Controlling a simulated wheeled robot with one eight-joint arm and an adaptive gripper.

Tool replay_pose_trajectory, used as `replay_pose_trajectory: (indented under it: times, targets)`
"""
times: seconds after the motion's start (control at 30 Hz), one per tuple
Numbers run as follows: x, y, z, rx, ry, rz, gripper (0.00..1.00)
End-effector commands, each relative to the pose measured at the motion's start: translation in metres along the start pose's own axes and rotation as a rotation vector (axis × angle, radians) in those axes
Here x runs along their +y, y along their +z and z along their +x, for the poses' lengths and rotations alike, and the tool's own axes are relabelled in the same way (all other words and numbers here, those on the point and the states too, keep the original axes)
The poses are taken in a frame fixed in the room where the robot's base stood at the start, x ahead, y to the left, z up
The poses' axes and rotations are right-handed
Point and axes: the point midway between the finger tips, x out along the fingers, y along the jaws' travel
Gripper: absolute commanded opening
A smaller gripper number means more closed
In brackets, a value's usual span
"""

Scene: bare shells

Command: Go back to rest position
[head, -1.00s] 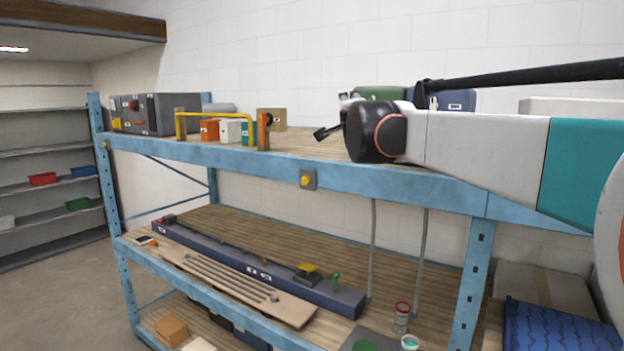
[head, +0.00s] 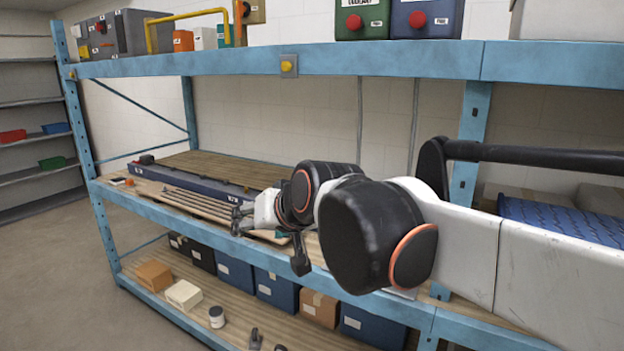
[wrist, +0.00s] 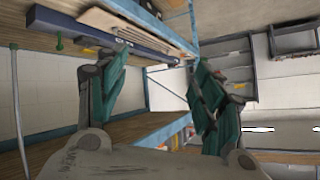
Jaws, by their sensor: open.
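My gripper (wrist: 160,85) shows in the wrist view with its two green-padded fingers spread wide and nothing between them. In the head view my arm reaches in from the right, in front of the blue shelf rack (head: 400,62).
A long dark blue box (head: 215,182) and a wooden board with rods (head: 185,200) lie on the middle shelf. An orange-brown box (head: 154,275) and blue bins (head: 277,290) stand below. Green and blue control boxes (head: 425,18) stand on top. Floor at left is clear.

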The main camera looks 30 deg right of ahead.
Motion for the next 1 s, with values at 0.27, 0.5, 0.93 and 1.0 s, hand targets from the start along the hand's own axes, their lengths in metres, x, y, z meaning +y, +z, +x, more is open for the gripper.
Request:
replay_pose_trajectory:
  times: [0.27,0.5,0.93,1.0]
  targets:
    - [0.050,0.181,0.008,-0.205,0.068,-0.175,0.62]
    - [0.081,0.268,0.006,-0.316,0.111,-0.265,0.62]
    - [0.088,0.285,0.005,-0.341,0.122,-0.285,0.62]
    - [0.088,0.285,0.005,-0.341,0.122,-0.285,0.62]
